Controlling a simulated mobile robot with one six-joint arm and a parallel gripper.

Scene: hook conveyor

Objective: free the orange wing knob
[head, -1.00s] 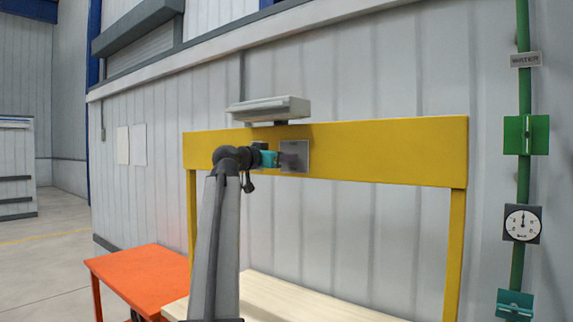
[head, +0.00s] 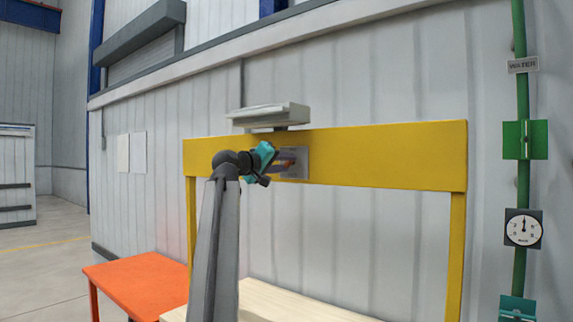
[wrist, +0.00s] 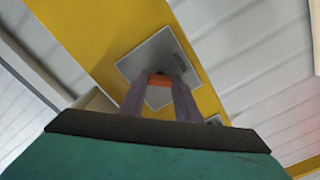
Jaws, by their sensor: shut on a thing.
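The orange wing knob (wrist: 159,80) shows between my gripper's fingertips in the wrist view, in front of a grey metal plate (wrist: 150,62). My gripper (wrist: 160,84) is shut on the knob, with one finger on either side of it. The fingers hide part of the knob. In the head view my gripper (head: 287,161) reaches the grey plate (head: 300,170) on the yellow beam (head: 390,158). Only a small trace of orange shows there. The plate and beam look tilted in the wrist view.
A pale lamp-like housing (head: 268,115) sits just above the plate. An orange table (head: 140,285) and a light wooden bench (head: 290,302) stand below. A green pipe with a gauge (head: 523,228) runs at the far right. The space in front of the beam's right part is clear.

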